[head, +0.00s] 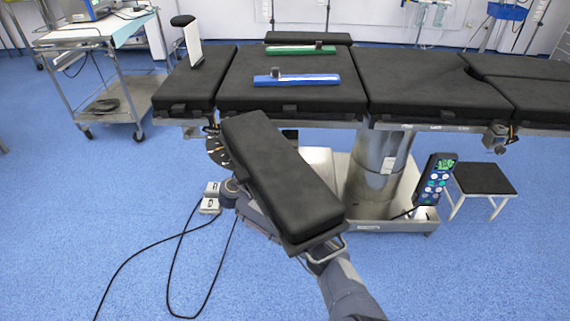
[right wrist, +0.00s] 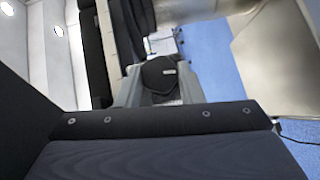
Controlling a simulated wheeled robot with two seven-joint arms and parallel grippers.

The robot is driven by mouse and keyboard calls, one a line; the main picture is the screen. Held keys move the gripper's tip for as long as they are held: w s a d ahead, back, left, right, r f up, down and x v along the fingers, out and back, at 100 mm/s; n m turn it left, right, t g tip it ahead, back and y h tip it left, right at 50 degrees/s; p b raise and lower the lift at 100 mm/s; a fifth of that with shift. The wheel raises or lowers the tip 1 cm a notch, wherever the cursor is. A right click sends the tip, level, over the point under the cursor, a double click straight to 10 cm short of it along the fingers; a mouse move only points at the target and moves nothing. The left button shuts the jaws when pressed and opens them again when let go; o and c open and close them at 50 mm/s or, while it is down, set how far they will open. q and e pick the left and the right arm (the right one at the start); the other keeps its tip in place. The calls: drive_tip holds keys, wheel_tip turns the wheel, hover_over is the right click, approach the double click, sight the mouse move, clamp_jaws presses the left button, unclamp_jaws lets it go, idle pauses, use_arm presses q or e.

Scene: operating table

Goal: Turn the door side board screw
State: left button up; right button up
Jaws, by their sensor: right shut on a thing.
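A long black padded board (head: 280,175) slants down from the near left side of the operating table in the head view. A metal loop handle (head: 338,248) shows at its lower end. My right gripper (head: 318,258) is at this end and appears shut on the handle; its fingers are mostly hidden. The black board fills the lower part of the right wrist view (right wrist: 160,150). A dark round dial with pale marks (head: 216,150) sits beside the board's upper end, with a grey rounded joint (head: 231,187) below it. I cannot make out the screw. My left gripper is not in view.
The operating table (head: 420,75) bears a blue bar (head: 297,81) and a green bar (head: 300,50). A hand control (head: 436,178) and a step stool (head: 483,178) are at right. The near left floor is mostly clear.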

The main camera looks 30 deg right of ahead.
drive_tip(key=shift+f, duration=0.1)
idle(0.5)
drive_tip(key=o, duration=1)
